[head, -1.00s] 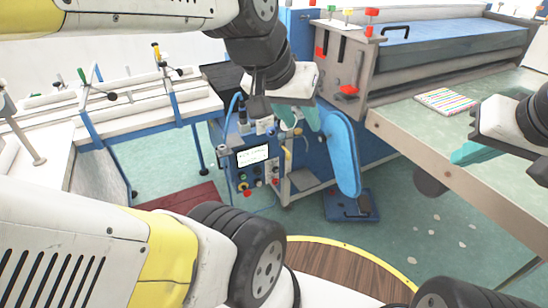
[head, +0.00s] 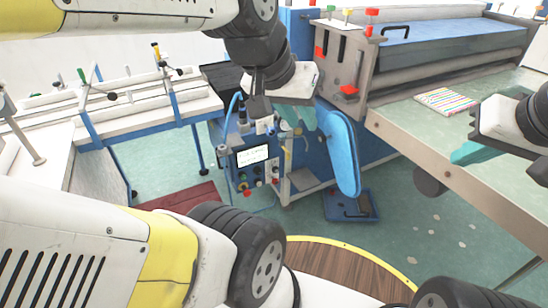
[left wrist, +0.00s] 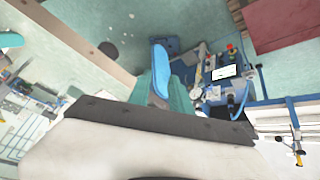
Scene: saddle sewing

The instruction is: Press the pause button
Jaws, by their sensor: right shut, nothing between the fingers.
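The control box (head: 229,160) is blue, with a lit screen (head: 252,155) and several small buttons (head: 258,183) below it; no label is readable, so I cannot tell which is pause. A red button (head: 246,191) sits at its lower edge. The box also shows in the left wrist view, with its screen (left wrist: 224,72) and a red knob (left wrist: 230,47). My left gripper (head: 298,117) hangs above and right of the screen, apart from the buttons. Its teal fingers (left wrist: 163,95) have a narrow gap. My right gripper (head: 466,154) is shut and empty over the green table.
A blue padded arm (head: 342,150) stands right of the box, close to my left gripper. A grey-green table (head: 440,125) with a striped card (head: 447,100) and a roller machine (head: 440,50) are at the right. A white rack (head: 150,100) is at the left.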

